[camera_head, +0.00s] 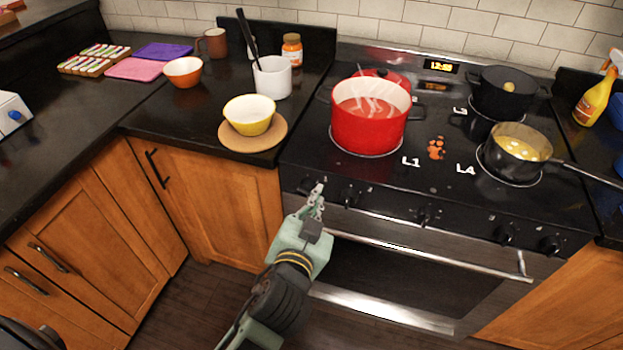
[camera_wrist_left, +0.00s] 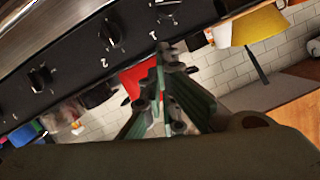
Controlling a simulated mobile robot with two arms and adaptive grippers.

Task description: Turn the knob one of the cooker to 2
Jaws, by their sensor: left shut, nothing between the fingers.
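The cooker (camera_head: 470,190) has a row of black knobs along its front panel. Knob one's pointer setting is not readable. My right gripper is not in view.
A steaming red pot (camera_head: 368,125), a black pot (camera_head: 500,95) and a saucepan (camera_head: 520,150) stand on the hob. The oven handle (camera_head: 430,252) runs below the knobs. A yellow bowl (camera_head: 249,114) sits on the left counter.

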